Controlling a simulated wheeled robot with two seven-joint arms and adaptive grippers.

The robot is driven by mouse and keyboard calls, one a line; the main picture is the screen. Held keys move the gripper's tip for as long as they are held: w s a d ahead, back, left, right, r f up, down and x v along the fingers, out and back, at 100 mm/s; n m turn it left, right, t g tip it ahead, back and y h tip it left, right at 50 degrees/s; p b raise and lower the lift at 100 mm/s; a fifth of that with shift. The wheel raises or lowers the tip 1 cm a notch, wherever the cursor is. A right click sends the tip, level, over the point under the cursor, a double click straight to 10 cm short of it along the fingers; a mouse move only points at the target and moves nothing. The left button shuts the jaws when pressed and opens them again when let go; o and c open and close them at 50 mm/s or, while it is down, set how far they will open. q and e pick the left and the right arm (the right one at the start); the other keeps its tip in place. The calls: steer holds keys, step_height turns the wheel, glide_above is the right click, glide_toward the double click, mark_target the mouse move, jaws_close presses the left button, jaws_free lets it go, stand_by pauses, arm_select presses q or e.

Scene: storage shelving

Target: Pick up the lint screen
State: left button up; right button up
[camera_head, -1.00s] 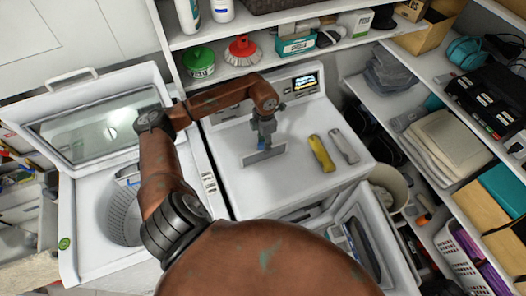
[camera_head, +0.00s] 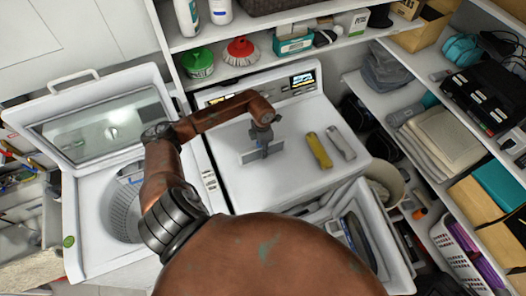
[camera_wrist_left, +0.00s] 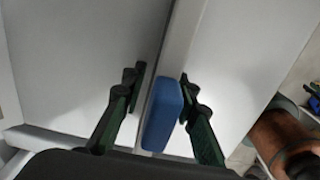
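In the wrist view the gripper (camera_wrist_left: 162,92) is open, with one dark green finger on each side of the blue block. A gap shows at the left finger; I cannot tell whether the right finger touches. My right gripper is not in view.
A yellow tool (camera_head: 318,150) and a grey tool (camera_head: 341,142) lie on the dryer top to the right. An open washer (camera_head: 85,225) stands at the left. A shelf (camera_head: 215,80) with bottles and tubs is behind. Shelves (camera_head: 430,185) line the right side.

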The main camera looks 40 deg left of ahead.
arm_select(q)
jaws_close()
steer(key=shift+r, duration=0.1)
stand_by(0.3)
